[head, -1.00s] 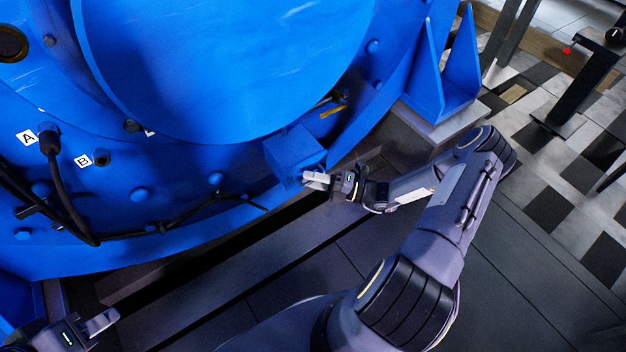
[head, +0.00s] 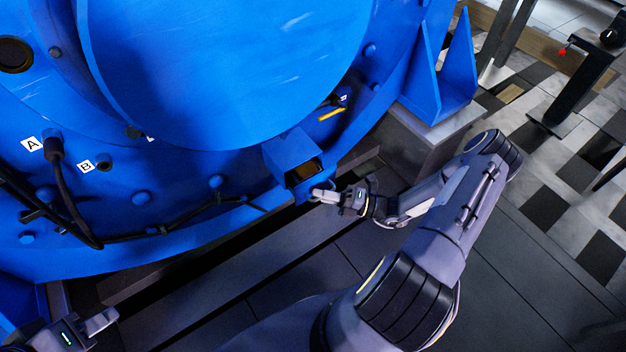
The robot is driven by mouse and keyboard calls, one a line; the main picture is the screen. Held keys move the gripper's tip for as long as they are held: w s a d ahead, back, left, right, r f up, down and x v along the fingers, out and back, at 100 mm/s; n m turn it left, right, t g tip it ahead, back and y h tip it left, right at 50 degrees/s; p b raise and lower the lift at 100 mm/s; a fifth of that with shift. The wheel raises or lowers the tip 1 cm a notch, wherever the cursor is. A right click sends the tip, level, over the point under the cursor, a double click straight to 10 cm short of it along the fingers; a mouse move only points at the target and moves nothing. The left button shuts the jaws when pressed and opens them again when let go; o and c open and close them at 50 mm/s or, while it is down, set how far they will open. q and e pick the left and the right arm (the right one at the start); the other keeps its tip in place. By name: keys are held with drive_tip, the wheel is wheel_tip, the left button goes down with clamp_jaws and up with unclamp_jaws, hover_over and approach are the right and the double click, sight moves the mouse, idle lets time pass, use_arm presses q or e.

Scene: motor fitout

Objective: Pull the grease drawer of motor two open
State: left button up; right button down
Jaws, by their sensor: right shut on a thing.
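The blue grease drawer (head: 318,182) sits in a blue box housing (head: 290,150) low on the big blue motor (head: 220,60). It is pulled partly out, and a dark brownish inside shows between the housing and the drawer's front. My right gripper (head: 324,195) is shut at the drawer's front. The part it grips is mostly hidden by its fingers. My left gripper (head: 98,322) is at the lower left corner, away from the drawer; the gap between its fingers does not show clearly.
Black cables (head: 75,205) run along the motor's lower left, by labels A (head: 31,144) and B (head: 85,167). A yellow-handled part (head: 332,114) is above right of the drawer. A blue bracket (head: 445,75) stands at right. Dark floor (head: 375,240) lies below.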

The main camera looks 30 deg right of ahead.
drive_tip(key=s, duration=0.6)
drive_tip(key=shift+d+p, duration=0.25)
drive_tip(key=shift+p, duration=0.1)
drive_tip(key=c, duration=1.5)
unclamp_jaws()
drive_tip(key=shift+s, duration=0.1)
drive_tip(key=v, duration=0.7)
drive_tip(key=shift+s+d+f+p, duration=0.1)
drive_tip(key=shift+s+d+p, duration=0.1)
drive_tip(key=shift+d+p, duration=0.1)
